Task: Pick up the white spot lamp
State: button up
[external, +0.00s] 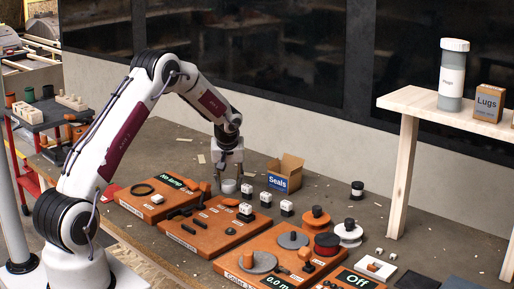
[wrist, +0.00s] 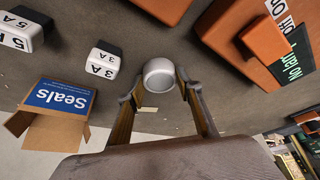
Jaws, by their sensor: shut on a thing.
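The white spot lamp (wrist: 159,73) is a small, pale, rounded cylinder between my fingertips in the wrist view. In the external view the lamp (external: 229,187) shows under my gripper (external: 229,172), low over the bench. My gripper (wrist: 157,88) is shut on the lamp, with one finger on each side of it. I cannot tell whether the lamp touches the bench or hangs just above it.
An open "Seals" box (external: 285,174) stands to the right of my gripper. White-and-black fuse blocks (wrist: 103,60) marked in amps stand near it. An orange panel with a "No lamp" display (external: 177,182) lies to the left. A wooden shelf (external: 420,104) rises at the right.

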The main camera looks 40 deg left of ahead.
aim_at(230, 183)
notch_tip(230, 183, up, 10)
dwell(0.7)
jog(key=shift+w, duration=0.15)
dwell(0.4)
